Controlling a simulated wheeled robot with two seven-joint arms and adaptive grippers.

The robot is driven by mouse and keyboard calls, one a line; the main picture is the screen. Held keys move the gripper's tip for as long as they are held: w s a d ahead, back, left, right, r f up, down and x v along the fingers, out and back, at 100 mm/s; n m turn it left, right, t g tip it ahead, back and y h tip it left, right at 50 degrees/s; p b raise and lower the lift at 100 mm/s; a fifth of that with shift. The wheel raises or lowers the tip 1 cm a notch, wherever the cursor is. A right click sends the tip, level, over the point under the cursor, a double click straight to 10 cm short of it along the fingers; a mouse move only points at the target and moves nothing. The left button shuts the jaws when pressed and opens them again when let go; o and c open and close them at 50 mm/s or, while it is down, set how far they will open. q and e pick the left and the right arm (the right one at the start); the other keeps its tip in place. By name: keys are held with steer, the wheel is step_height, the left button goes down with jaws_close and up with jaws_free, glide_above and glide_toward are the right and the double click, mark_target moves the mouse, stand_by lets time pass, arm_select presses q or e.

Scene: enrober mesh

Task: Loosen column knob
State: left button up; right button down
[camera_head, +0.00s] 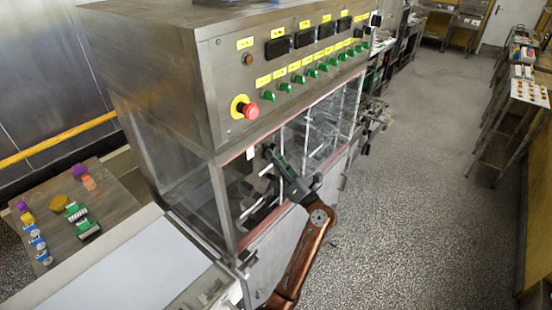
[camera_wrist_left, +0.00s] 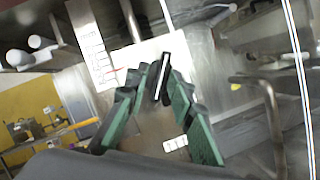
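In the head view my left gripper (camera_head: 268,152), dark with green pads, is at the front of the enrober machine (camera_head: 160,75), by its clear panels. In the left wrist view its two green-padded fingers (camera_wrist_left: 161,80) point forward. A narrow black part with a white stripe (camera_wrist_left: 162,72) lies between the fingertips; I cannot tell if it is the column knob or if the fingers touch it. A white strip with printed marks (camera_wrist_left: 93,45) stands just left of the fingertips. The column knob is not clearly seen in the head view. My right gripper is not in view.
A control panel with green switches (camera_head: 285,87) and a red emergency button (camera_head: 250,110) is above my gripper. A pale conveyor belt (camera_head: 120,265) runs at lower left. In the left wrist view a curved metal bar (camera_wrist_left: 272,110) is on the right. Open floor (camera_head: 430,170) lies right.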

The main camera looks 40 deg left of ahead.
arm_select(q)
steer(key=shift+a+f, duration=0.1)
steer(key=v, duration=0.8)
stand_by(0.4)
steer(key=shift+f, duration=0.1)
